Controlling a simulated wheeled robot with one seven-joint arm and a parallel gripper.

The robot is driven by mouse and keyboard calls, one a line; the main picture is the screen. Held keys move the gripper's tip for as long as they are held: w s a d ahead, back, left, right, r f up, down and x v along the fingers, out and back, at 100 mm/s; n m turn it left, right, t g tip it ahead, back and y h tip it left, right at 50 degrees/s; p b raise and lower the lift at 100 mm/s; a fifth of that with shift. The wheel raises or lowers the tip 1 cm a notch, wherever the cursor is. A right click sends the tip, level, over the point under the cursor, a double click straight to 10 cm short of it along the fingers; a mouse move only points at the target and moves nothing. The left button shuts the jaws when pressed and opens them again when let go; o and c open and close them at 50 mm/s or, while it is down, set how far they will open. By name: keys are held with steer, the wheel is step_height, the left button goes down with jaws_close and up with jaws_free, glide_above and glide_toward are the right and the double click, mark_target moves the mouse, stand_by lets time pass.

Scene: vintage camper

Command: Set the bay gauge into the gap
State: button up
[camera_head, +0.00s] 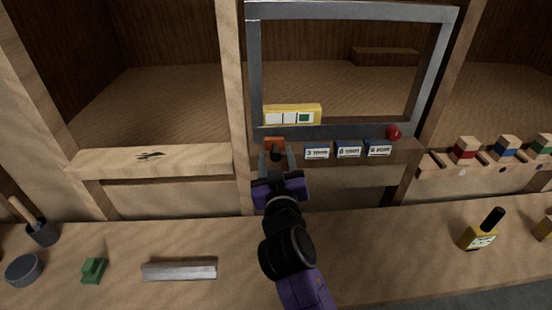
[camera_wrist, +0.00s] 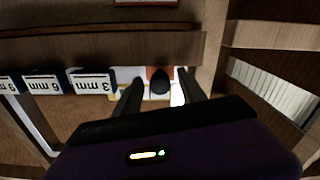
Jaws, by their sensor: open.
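I cannot tell for sure which thing is the bay gauge. An orange-red block (camera_head: 275,141) with a black knob sits on the ledge at the left end of a row of labelled blocks. My gripper (camera_head: 277,160) is open, with its fingers on either side of the knob. The wrist view shows the black knob (camera_wrist: 160,81) between the two dark fingers; contact is unclear. A yellow block (camera_head: 313,114) with white windows and a green one stands behind, inside the grey metal frame. A yellow piece with a black handle (camera_head: 480,236) stands on the counter at right.
Blue-and-white blocks (camera_head: 348,150) marked in mm line the ledge (camera_head: 400,156), right of the gripper. A red ball (camera_head: 393,133) lies at their right. The counter holds a grey bar (camera_head: 180,271), a green block (camera_head: 93,270) and a dark round tin (camera_head: 24,270). The counter's middle right is clear.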

steer(key=s+b, duration=0.1)
steer(key=s, duration=0.6)
steer(key=shift+s, duration=0.35)
steer(key=s+a+r+n+t+y, duration=0.1)
steer(key=s+a+r+n+y, duration=0.1)
steer(key=s+y, duration=0.2)
steer(key=s+d+f+m+g+h, duration=0.1)
steer(key=s+d+f, duration=0.3)
steer(key=s, duration=0.9)
steer(key=s+d+f+m+g+h, duration=0.1)
steer(key=s+d+f, duration=0.3)
steer(key=s+d, duration=0.4)
steer(key=s+d+f+m+g+h, duration=0.2)
steer(key=s+d+f, duration=0.2)
steer(key=s, duration=1.3)
steer(key=shift+s+d+f+m, duration=0.3)
steer(key=shift+d, duration=0.7)
